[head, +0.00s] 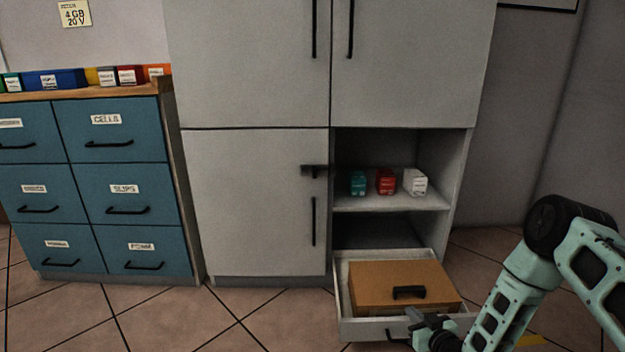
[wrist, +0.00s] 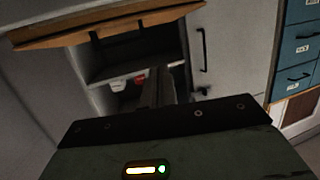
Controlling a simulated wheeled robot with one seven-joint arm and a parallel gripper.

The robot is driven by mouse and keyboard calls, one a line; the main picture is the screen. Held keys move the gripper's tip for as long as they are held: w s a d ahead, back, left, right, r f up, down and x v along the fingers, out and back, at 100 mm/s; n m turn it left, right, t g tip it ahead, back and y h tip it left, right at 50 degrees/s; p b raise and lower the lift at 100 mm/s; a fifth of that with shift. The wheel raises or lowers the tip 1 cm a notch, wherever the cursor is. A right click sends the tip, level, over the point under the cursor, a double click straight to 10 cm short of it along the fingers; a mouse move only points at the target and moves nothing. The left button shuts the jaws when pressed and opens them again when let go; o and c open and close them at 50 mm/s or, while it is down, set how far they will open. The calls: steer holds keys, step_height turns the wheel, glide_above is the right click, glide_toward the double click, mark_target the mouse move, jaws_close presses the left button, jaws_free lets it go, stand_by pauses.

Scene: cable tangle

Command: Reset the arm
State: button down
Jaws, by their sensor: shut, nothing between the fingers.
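My arm reaches in from the right in the head view. My gripper (head: 412,320) is at the front of the pulled-out drawer (head: 345,327), by its handle. I cannot tell whether it touches the drawer. In the wrist view, the gripper fingers (wrist: 158,88) are together, with nothing seen between them.
A brown case (head: 375,287) with a black handle lies in the drawer. Teal, red and white small boxes (head: 386,181) stand on the open shelf above. The grey cabinet (head: 255,200) has its other doors shut. Blue drawers (head: 120,185) stand left. Tiled floor left of the drawer is clear.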

steer(key=a+r+n+g+y, duration=0.15)
steer(key=a+r+g, duration=0.25)
steer(key=a+r, duration=0.45)
steer(key=s+a+r+n+g+p, duration=0.15)
steer(key=s+a+r+g, duration=0.25)
steer(key=s+a+r, duration=0.55)
steer(key=s+d+r+n+g+h, duration=0.1)
steer(key=s+r+g+h, duration=0.1)
steer(key=s+r, duration=0.5)
steer(key=s+d+r+g+h+p, duration=0.1)
steer(key=s+d+r+g, duration=0.15)
steer(key=s, duration=0.85)
steer(key=s+d+r+n+g+h, duration=0.1)
steer(key=s+r+g+h, duration=0.1)
steer(key=s+r, duration=0.55)
step_height(320, 180, up, 37)
steer(key=s+p, duration=0.2)
steer(key=p, duration=3.6)
steer(key=shift+a, duration=0.15)
steer(key=shift+f, duration=0.2)
